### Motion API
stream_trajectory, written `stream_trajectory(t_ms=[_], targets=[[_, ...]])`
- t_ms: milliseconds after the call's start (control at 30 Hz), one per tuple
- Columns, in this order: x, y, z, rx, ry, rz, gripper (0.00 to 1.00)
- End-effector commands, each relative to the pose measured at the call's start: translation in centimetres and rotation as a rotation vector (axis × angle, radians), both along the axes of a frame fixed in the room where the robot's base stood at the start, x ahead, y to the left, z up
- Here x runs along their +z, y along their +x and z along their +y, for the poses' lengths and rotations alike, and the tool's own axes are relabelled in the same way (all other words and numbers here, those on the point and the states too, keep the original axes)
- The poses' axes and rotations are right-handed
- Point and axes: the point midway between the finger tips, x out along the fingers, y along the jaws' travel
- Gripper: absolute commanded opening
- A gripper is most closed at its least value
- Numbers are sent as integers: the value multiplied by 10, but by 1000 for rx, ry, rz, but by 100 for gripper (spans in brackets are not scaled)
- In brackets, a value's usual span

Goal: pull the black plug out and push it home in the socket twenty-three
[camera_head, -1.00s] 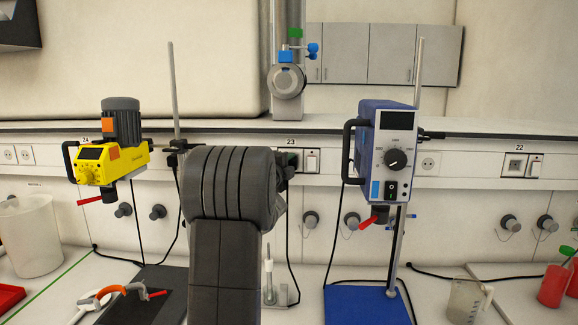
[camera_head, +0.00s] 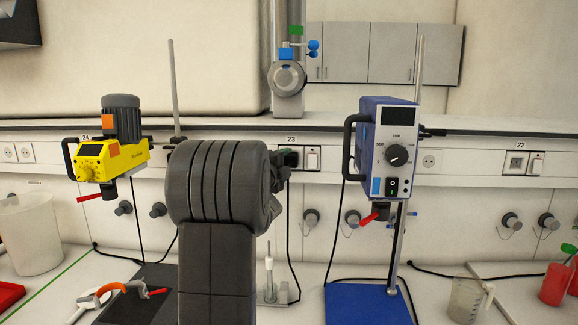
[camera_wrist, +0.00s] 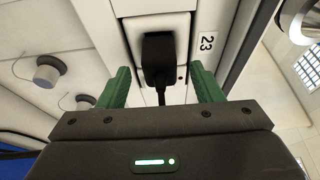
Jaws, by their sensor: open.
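The black plug (camera_wrist: 158,58) sits in the socket twenty-three (camera_wrist: 150,22), beside the label 23, in the wrist view. Its cord runs away between my fingers. How deep it is seated is hard to tell. My gripper (camera_wrist: 158,76) is open, with one green finger on each side of the plug and cord and a visible gap to both. In the head view the black plug (camera_head: 291,158) shows at the wall panel under the label 23, its cord hanging down. My gripper (camera_head: 277,176) is just left of it, mostly hidden behind my arm.
A yellow stirrer (camera_head: 105,160) stands left and a blue stirrer (camera_head: 385,150) on its stand right, close to the socket. A white switch (camera_head: 313,159) is just right of the socket. Grey knobs (camera_head: 311,217) stick out below. A beaker (camera_head: 467,299) is at the front right.

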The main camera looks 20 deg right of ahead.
Motion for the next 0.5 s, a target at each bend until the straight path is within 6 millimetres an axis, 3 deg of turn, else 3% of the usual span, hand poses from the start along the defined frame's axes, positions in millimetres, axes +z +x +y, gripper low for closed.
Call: stream_trajectory(t_ms=[300, 500], targets=[[-1, -47, 49, 3, -1, -1, 60], [-1, -67, 69, 2, -1, -1, 60]])
